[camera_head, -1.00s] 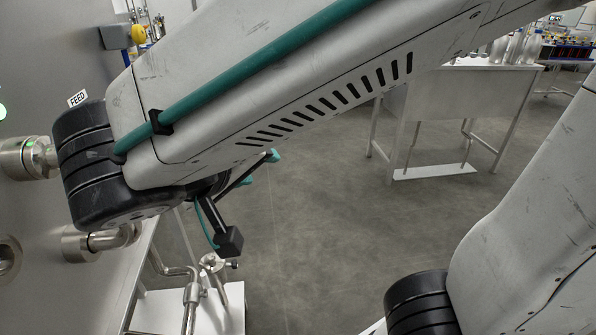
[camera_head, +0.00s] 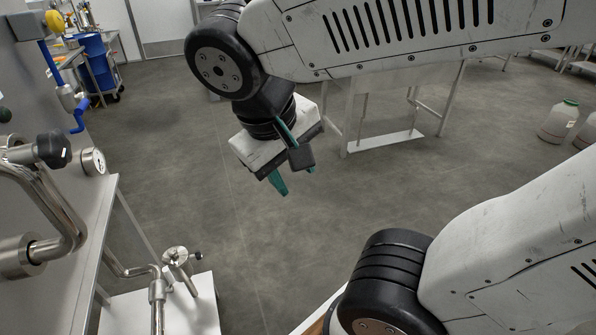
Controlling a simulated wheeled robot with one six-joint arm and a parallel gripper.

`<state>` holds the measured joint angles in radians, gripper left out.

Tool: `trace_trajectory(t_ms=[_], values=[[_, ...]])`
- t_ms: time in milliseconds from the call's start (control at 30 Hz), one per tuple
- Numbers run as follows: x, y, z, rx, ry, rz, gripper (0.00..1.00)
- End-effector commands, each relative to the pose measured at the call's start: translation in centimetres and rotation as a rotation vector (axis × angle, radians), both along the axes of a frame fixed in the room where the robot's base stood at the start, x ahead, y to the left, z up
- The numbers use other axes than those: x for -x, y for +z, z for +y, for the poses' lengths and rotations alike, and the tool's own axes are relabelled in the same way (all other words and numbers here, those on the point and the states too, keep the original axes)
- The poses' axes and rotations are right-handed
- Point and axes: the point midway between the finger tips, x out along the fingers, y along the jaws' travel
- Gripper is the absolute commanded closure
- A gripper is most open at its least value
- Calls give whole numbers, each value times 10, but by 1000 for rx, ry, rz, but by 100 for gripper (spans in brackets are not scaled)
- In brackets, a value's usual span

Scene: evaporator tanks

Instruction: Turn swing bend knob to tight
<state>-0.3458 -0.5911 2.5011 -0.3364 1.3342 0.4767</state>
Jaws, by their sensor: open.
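A polished steel bent pipe (camera_head: 62,205) stands out from the steel panel at the left edge. A black knob (camera_head: 53,149) sits near its upper end; I cannot tell for sure that it is the swing bend knob, nor how tight it is. My gripper (camera_head: 293,179) hangs below my arm near the middle, over open floor. It has a white body and teal-tipped fingers, is open and appears empty. It is well to the right of the knob, apart from it.
A round gauge (camera_head: 93,162) is beside the knob. A lower valve (camera_head: 180,258) and pipe stand over a white platform (camera_head: 205,310). A steel table (camera_head: 385,105) stands behind my arm. Jugs (camera_head: 558,121) are on the floor at right. The middle floor is clear.

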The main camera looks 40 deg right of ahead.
Motion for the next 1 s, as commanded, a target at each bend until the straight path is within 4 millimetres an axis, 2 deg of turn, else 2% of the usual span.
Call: trace_trajectory(t_ms=[300,867,1000], values=[[8,-3,-3,-91,7,7,59],[8,-3,-3,-94,9,8,59],[6,-2,-2,-65,68,29,59]])
